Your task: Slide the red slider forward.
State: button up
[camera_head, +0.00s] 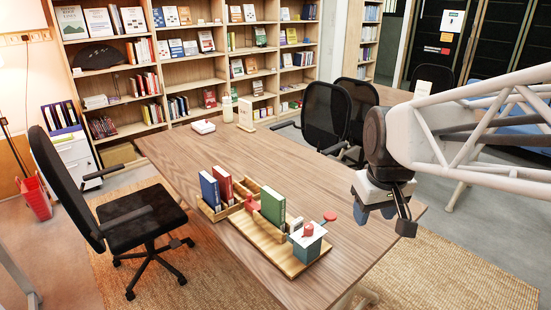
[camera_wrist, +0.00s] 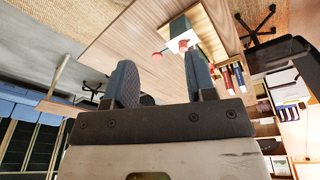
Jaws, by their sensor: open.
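A wooden board (camera_head: 303,267) with book slots lies on the table. A small red piece (camera_head: 251,204) sits in it between a red book (camera_head: 223,184) and a green book (camera_head: 272,206); it may be the red slider. At the board's near end stands a teal box with a pale top (camera_head: 306,243), a red knob (camera_head: 308,229) and a red disc (camera_head: 330,215) at its side. My gripper (camera_head: 385,218) is open and empty, above the table's right side, right of the box and apart from it. The box also shows beyond my fingers in the wrist view (camera_wrist: 180,27).
A blue book (camera_head: 209,190) stands at the board's left end. The table (camera_head: 190,155) is bare around the board, with a white object (camera_head: 202,127) and a small sign (camera_head: 246,114) at its far end. Black chairs (camera_head: 130,215) stand around it, shelves behind.

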jog(key=w+a+n, duration=0.2)
jog(key=w+a, duration=0.1)
jog(key=w, duration=0.5)
jog(key=w+a+n, duration=0.2)
jog(key=w+a, duration=0.1)
jog(key=w, duration=0.4)
jog(key=n+g, duration=0.2)
jog(key=n, duration=0.8)
send_over(249, 194)
jog(key=f, duration=2.3)
jog(key=shift+s+d+f, duration=0.1)
jog(key=shift+d+f, duration=0.1)
jog(key=shift+f, duration=0.15)
jog(key=shift+a+f+n, duration=0.2)
jog(key=shift+f+n, duration=0.05)
jog(key=shift+n, duration=0.05)
jog(key=shift+f, duration=0.15)
jog(key=shift+f, duration=3.75)
grip_shut()
